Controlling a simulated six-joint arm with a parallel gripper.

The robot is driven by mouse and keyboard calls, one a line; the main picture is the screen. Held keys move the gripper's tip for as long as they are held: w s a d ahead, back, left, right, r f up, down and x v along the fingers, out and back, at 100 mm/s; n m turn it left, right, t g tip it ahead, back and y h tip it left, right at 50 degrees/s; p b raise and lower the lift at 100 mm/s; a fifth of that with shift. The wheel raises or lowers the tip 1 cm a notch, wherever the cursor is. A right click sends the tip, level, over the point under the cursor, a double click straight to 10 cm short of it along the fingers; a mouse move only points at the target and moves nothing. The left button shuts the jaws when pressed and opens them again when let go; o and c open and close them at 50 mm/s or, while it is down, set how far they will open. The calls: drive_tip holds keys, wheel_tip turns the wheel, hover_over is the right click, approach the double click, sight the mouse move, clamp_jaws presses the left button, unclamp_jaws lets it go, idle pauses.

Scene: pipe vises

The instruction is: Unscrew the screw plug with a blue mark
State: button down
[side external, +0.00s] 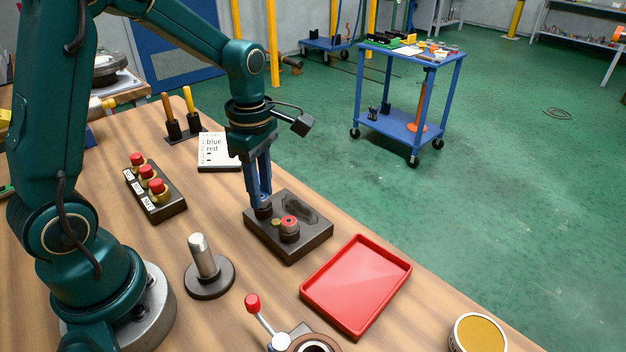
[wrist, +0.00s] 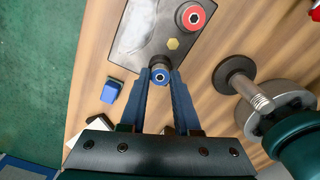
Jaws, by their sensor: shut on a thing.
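A dark rectangular block (side external: 312,240) lies on the wooden table, and it also shows in the wrist view (wrist: 158,46). The blue-marked screw plug (wrist: 160,77) is at the block's near edge in the wrist view, between my fingertips. My gripper (side external: 263,207) points down and is shut on this plug; it shows from above in the wrist view (wrist: 160,80). The fingers hide most of the plug in the side view. I cannot tell how deep it sits. A red-marked plug (side external: 289,223) stands on the same block, apart from my fingers, and shows in the wrist view (wrist: 192,17).
A brass hex piece (wrist: 173,44) sits between the two plugs. A red tray (side external: 356,283) is right of the block.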

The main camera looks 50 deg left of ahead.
drive_tip(key=n, duration=0.6)
drive_tip(key=c, duration=0.7)
unclamp_jaws()
